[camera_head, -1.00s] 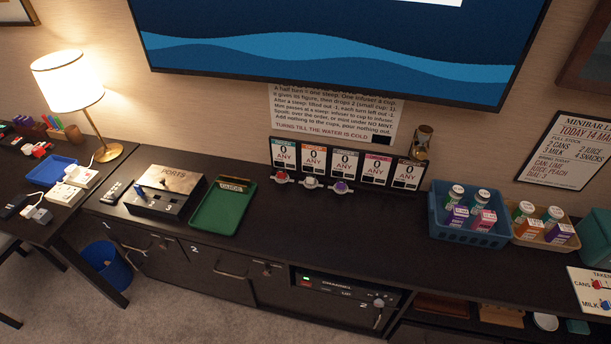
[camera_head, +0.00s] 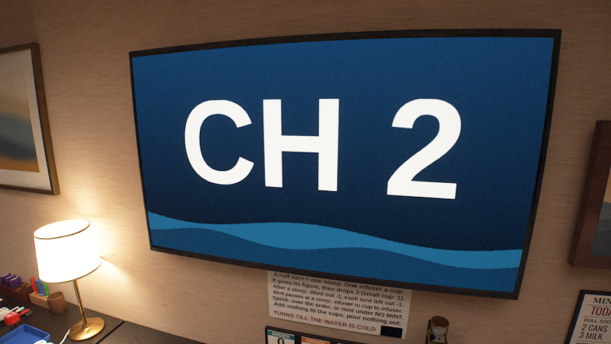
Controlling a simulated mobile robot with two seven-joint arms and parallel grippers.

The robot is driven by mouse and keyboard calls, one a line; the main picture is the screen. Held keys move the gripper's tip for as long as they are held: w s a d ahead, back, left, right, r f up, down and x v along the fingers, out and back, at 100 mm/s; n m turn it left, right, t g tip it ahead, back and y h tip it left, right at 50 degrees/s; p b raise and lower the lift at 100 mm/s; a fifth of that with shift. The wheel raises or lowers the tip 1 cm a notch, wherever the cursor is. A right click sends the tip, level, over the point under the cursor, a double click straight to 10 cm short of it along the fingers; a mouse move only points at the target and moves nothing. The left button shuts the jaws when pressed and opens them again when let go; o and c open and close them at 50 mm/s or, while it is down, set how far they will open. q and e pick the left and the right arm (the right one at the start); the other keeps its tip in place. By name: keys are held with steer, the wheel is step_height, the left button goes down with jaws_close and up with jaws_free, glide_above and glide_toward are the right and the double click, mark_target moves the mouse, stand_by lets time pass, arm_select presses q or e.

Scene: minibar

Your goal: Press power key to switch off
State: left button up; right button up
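The wall television (camera_head: 340,225) fills the middle of the head view. Its screen is on and shows "CH 2" in large white letters over a blue wave picture. No power key shows in this view. Neither of my grippers is in view, and the counter under the television is mostly below the picture's lower edge.
A lit lamp (camera_head: 68,252) stands on the desk at the lower left, by a blue tray (camera_head: 25,335). A paper notice (camera_head: 335,305) hangs under the television, above the top of a row of cards (camera_head: 282,338). An hourglass (camera_head: 437,330) stands to the right.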

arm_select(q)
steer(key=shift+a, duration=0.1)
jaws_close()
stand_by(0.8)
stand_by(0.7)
